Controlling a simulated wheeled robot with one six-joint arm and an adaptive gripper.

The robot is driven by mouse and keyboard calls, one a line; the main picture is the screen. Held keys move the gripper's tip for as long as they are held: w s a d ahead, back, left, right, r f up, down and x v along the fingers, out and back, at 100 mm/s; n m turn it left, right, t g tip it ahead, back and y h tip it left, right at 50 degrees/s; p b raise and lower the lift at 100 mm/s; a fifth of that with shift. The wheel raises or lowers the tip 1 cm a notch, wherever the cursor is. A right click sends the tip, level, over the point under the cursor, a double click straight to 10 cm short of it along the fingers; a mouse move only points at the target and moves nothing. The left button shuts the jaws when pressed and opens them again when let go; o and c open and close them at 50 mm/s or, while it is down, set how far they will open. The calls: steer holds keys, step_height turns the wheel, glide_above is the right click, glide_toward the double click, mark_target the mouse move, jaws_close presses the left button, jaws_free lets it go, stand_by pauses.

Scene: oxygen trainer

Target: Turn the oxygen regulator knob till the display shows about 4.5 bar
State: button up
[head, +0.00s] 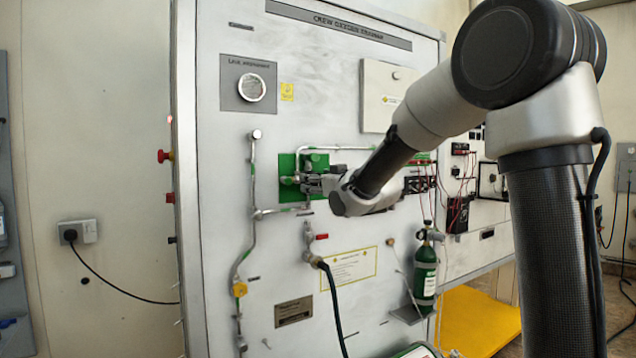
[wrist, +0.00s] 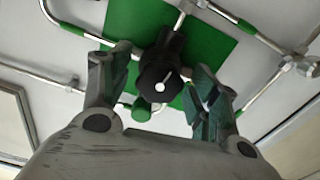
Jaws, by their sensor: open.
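The regulator knob (wrist: 160,80) is black and round with a white pointer mark. It sits in front of a green plate (wrist: 205,35) in the wrist view. My gripper (wrist: 165,95) is open, with one finger to the left of the knob and one to the right; I cannot tell whether either touches it. In the head view my gripper (head: 312,184) reaches to the green plate (head: 318,162) on the trainer panel, and the knob is hidden behind it there. I cannot make out a pressure reading in either view.
Metal pipes (head: 252,180) run over the white panel (head: 215,200) around the green plate. A green oxygen bottle (head: 425,275) stands lower right, and a dark hose (head: 333,300) hangs below. A red button (head: 163,156) sticks out at the panel's left edge.

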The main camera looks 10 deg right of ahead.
steer(key=shift+s, duration=0.1)
steer(key=v, duration=1.2)
steer(key=s+d+f+m+g+h, duration=0.1)
steer(key=s+d+f+g+h, duration=0.25)
steer(key=f, duration=0.45)
steer(key=s+d+f+m+g+h, duration=0.1)
steer(key=s+d+f+g+h, duration=0.15)
steer(key=s+f+g, duration=0.4)
steer(key=s+d+f+m+g, duration=0.1)
steer(key=s+d, duration=0.1)
steer(key=s, duration=0.9)
steer(key=s+d+f+m+g, duration=0.1)
steer(key=s+d+f+m, duration=0.1)
steer(key=s, duration=0.9)
steer(key=shift+d+f+g, duration=0.15)
steer(key=shift+d+g, duration=0.25)
steer(key=shift+d, duration=0.15)
